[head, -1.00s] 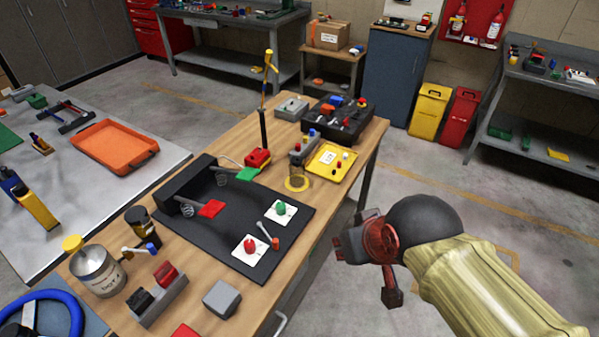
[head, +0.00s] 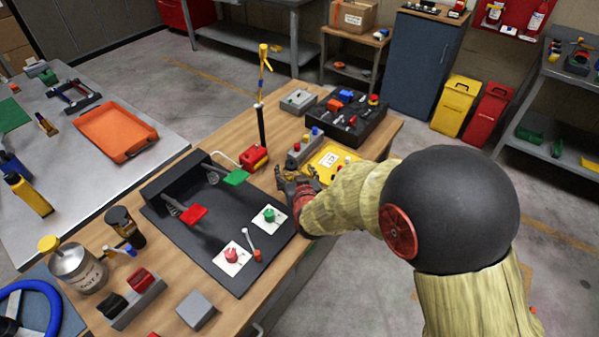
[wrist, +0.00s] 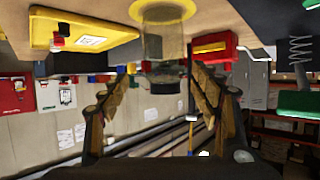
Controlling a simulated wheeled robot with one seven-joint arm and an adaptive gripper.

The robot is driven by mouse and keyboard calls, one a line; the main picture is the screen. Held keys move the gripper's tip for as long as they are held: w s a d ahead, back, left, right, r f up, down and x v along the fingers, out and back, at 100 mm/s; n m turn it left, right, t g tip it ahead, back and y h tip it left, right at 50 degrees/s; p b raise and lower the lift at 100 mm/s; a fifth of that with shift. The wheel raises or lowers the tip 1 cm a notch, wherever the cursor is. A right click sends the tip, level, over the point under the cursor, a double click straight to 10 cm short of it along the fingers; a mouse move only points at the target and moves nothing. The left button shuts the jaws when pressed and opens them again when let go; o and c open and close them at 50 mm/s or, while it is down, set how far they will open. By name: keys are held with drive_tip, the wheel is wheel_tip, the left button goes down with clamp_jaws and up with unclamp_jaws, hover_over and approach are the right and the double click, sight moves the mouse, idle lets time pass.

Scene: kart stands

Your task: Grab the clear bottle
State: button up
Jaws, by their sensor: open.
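The clear bottle (wrist: 166,42) shows in the wrist view, where the scene appears upside down. It is see-through, with a yellow ring at its base on the wooden table (head: 285,122) and a dark cap. My gripper (wrist: 163,78) is open, its two fingers to either side of the bottle's cap end in that view. I cannot tell whether the bottle is between the fingers or just beyond them. In the head view my gripper (head: 290,182) is over the table's right edge and hides most or all of the bottle.
The yellow tray (head: 332,160) is close behind my gripper, and it also shows in the wrist view (wrist: 80,30). A red box (head: 254,157) and a pole (head: 262,120) stand to the left. The black board (head: 215,235) with red and green parts lies left of my gripper.

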drive_tip(key=b+x, duration=0.1)
drive_tip(key=x, duration=0.3)
drive_tip(key=b+x, duration=0.1)
drive_tip(key=x, duration=0.2)
drive_tip(key=shift+s+a+f+b, duration=0.15)
drive_tip(key=shift+a+f+b, duration=0.1)
drive_tip(key=shift+a+b, duration=0.05)
drive_tip(key=shift+w, duration=0.25)
drive_tip(key=c, duration=1.4)
drive_tip(key=shift+c, duration=0.2)
